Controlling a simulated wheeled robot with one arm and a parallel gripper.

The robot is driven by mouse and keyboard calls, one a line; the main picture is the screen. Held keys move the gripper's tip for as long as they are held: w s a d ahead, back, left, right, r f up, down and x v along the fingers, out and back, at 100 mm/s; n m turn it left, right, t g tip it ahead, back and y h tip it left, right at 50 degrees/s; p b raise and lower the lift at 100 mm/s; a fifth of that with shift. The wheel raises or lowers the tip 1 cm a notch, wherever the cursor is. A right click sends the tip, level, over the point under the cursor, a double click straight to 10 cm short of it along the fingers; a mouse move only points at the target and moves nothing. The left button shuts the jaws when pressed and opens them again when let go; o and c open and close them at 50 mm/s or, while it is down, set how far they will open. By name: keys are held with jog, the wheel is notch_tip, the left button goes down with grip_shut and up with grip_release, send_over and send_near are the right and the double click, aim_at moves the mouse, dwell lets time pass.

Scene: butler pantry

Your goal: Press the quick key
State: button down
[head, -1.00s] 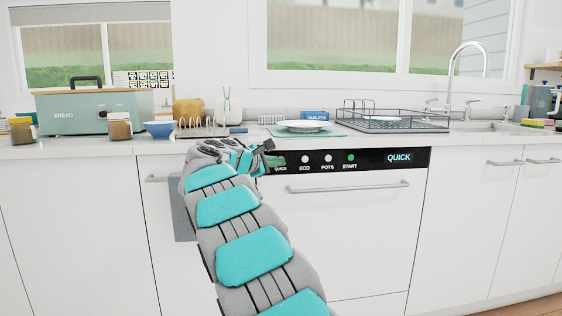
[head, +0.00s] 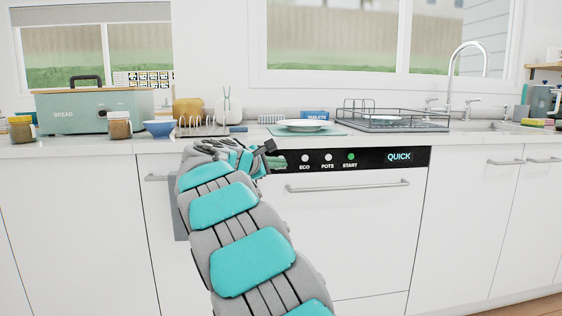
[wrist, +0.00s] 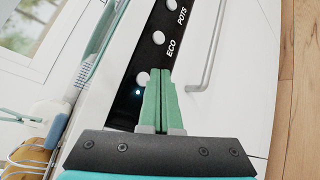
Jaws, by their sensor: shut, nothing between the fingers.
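The dishwasher's black control strip (head: 375,160) runs along the top of its white door, with round keys and a display reading QUICK (head: 399,156). The quick key (wrist: 142,77) shows in the wrist view as a white round button below the ECO key (wrist: 158,38). A small light (wrist: 138,92) glows beside it. My gripper (wrist: 165,73) is shut and empty, its green fingertips over the strip right beside the quick key. They hide its label, and I cannot tell if they touch. In the head view my gripper (head: 278,161) is at the strip's left end.
The POTS key (head: 328,158) and green START key (head: 351,156) sit farther right. A bar handle (head: 350,187) crosses the door below. The counter above holds a plate (head: 304,125), a dish rack (head: 390,122) and a blue bowl (head: 159,129).

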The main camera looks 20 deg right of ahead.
jog(key=shift+s+a+b, duration=0.1)
jog(key=shift+s+a, duration=0.1)
jog(key=shift+s, duration=0.45)
jog(key=shift+s+a+b, duration=0.15)
jog(key=shift+s+a, duration=0.05)
jog(key=shift+s, duration=0.5)
jog(key=shift+s+a+b, duration=0.1)
jog(key=shift+s+a, duration=0.1)
jog(key=shift+s, duration=0.45)
jog(key=s+f+m+g+y+p, duration=0.15)
jog(key=s+f, duration=0.25)
jog(key=s, duration=0.4)
jog(key=s+a+f+m+g+y+p, duration=0.1)
jog(key=s+f+m+g+y, duration=0.15)
jog(key=s+f, duration=0.35)
jog(key=s+f+m+g+y+p, duration=0.1)
jog(key=s+f+m+g+y, duration=0.15)
jog(key=s, duration=0.65)
jog(key=s+a+f+m+g+y+p, duration=0.1)
jog(key=s+a+f, duration=0.3)
jog(key=s, duration=0.5)
jog(key=s+a+f+m+g+y+p, duration=0.1)
jog(key=s+a+f+m+y, duration=0.2)
jog(key=s+a, duration=0.5)
jog(key=s+a+f+m+g+y+p, duration=0.1)
jog(key=s+a+f, duration=0.4)
jog(key=s, duration=0.5)
jog(key=shift+a+f+m+y, duration=0.25)
jog(key=shift+a+m+y, duration=0.2)
jog(key=shift+y, duration=0.5)
